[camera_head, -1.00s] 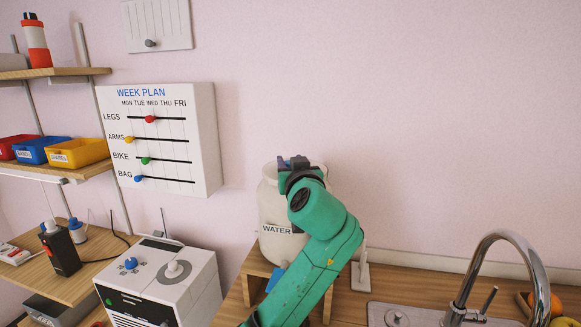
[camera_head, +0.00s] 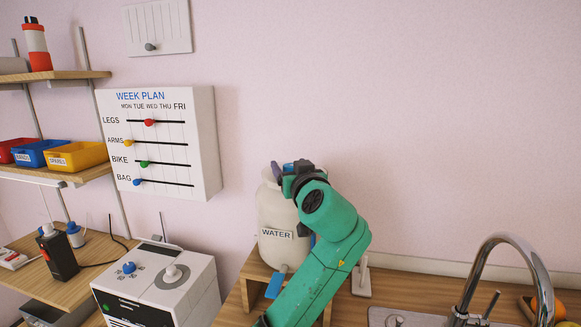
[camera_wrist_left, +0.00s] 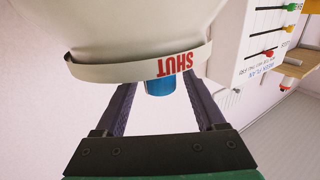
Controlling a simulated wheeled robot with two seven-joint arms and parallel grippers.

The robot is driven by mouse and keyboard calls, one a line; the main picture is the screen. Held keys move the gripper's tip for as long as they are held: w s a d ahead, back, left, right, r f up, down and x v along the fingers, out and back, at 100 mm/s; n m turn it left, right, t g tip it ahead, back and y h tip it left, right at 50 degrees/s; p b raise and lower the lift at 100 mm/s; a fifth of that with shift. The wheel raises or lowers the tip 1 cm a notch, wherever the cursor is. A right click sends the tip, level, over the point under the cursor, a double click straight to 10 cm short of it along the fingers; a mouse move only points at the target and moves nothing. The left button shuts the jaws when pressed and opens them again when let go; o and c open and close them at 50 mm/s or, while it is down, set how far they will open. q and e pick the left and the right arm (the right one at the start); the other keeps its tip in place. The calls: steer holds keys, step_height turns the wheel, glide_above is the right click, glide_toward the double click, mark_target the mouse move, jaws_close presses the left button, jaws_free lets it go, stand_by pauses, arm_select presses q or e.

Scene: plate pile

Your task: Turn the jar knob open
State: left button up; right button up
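The white jar (camera_head: 275,205) with a WATER label stands on a wooden stand (camera_head: 256,270). In the left wrist view the pale jar (camera_wrist_left: 135,28) fills the top, with a band marked SHUT (camera_wrist_left: 176,63) appearing upside down. A blue knob (camera_wrist_left: 160,87) shows just below that band, between my fingers. My left gripper (camera_head: 290,170) is at the jar's top, and its arm covers the jar's right side. Its dark fingers (camera_wrist_left: 160,95) are apart, with visible gaps on both sides of the knob. The fingertips are partly hidden by the jar. My right gripper is not in view.
A white appliance (camera_head: 155,285) with knobs stands left, below the week plan board (camera_head: 160,140). A sink faucet (camera_head: 510,245) is at right. The wall above the jar is clear.

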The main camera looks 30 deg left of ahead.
arm_select(q)
steer(key=b+v, duration=0.5)
steer(key=v, duration=0.9)
steer(key=shift+s+d+b, duration=0.2)
steer(key=shift+d+b, duration=0.05)
steer(key=shift+b, duration=0.05)
